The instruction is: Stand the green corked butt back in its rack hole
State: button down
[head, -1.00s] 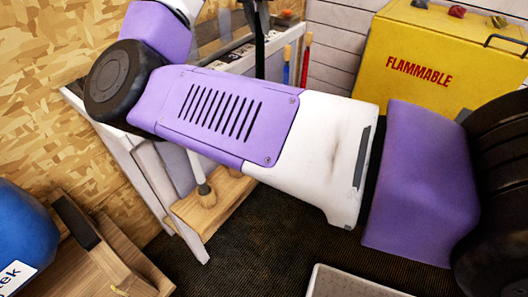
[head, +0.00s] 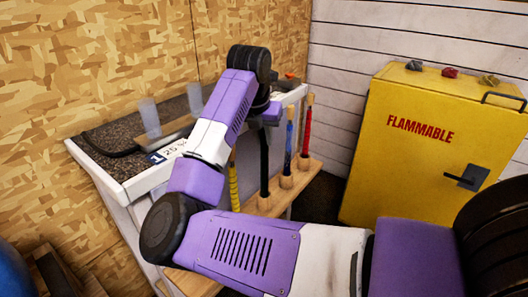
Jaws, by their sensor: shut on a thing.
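My gripper (head: 266,115) is over the rack at the front of the bench, pointing down. It is shut on a dark upright shaft (head: 264,160), which I take for the green corked butt. It looks almost black, and its top and any cork are hidden by my gripper. Its lower end is at or just in front of a wooden collar on the rack (head: 318,166); I cannot tell whether it is in the hole. Blue (head: 289,145) and red (head: 307,128) corked butts stand upright to its right. A yellow one (head: 233,182) stands to its left, partly behind my arm.
The bench (head: 105,172) behind the rack carries two frosted cups (head: 150,116) and a dark cable. A yellow flammable cabinet (head: 415,165) stands to the right, with small coloured lumps on top. The chipboard wall is behind on the left. My forearm hides part of the rack.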

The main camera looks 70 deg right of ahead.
aim_at(263, 146)
jog(key=shift+f+b, duration=0.35)
jog(key=shift+f, duration=1.85)
jog(key=shift+f, duration=0.15)
jog(key=c, duration=1.3)
grip_release()
jog(key=shift+c, duration=0.2)
jog(key=shift+a+r, duration=0.1)
jog(key=shift+r, duration=0.4)
jog(key=p+v, duration=0.2)
jog(key=v, duration=0.9)
jog(key=shift+r, duration=0.2)
